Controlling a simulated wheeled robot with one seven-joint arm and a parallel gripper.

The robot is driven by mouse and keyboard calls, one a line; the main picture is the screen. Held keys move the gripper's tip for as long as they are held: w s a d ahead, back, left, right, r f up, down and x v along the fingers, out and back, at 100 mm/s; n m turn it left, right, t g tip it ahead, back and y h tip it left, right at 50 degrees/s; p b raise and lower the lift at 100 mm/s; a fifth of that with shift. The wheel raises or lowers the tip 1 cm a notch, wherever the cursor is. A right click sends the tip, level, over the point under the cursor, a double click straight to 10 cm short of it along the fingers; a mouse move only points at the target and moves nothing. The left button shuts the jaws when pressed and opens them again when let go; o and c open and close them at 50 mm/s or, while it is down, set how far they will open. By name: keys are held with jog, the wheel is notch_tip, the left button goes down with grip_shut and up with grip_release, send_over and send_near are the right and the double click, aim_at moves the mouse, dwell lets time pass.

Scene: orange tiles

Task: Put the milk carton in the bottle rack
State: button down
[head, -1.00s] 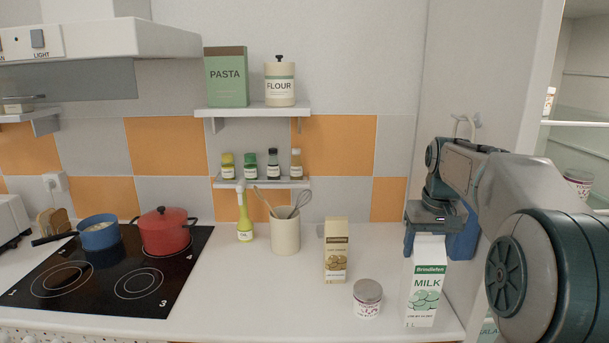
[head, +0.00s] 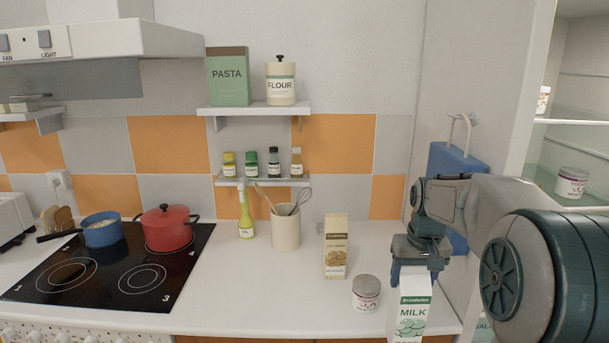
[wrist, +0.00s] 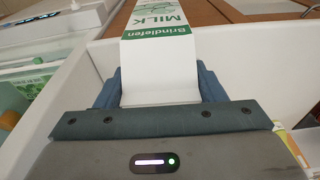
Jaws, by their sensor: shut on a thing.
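The milk carton (head: 411,318), white with a green band and green lettering, is low at the right in the head view, by the counter's front edge. My gripper (head: 413,275) is shut on its top from above, and the carton hangs upright below it. The carton's foot is at the frame's lower edge, so I cannot tell how high it is. In the wrist view the carton (wrist: 158,50) sits between the fingers of my gripper (wrist: 160,88). I cannot make out the bottle rack for certain in either view.
A jar (head: 366,293) and a tan carton (head: 335,247) stand left of the milk. A glass-shelved cabinet (head: 572,125) is at the right, with a jar (head: 571,182). A blue board (head: 450,163) hangs behind my arm. The counter's middle front (head: 260,290) is clear.

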jog(key=s+a+f, duration=0.1)
jog(key=a+f, duration=0.2)
jog(key=f, duration=0.6)
jog(key=s+a+f, duration=0.1)
jog(key=a+f, duration=0.1)
jog(key=f, duration=0.6)
jog(key=s+a+f, duration=0.1)
jog(key=a+f, duration=0.2)
jog(key=f, duration=0.6)
jog(key=shift+s+a+f, duration=0.3)
jog(key=shift+s+a, duration=0.05)
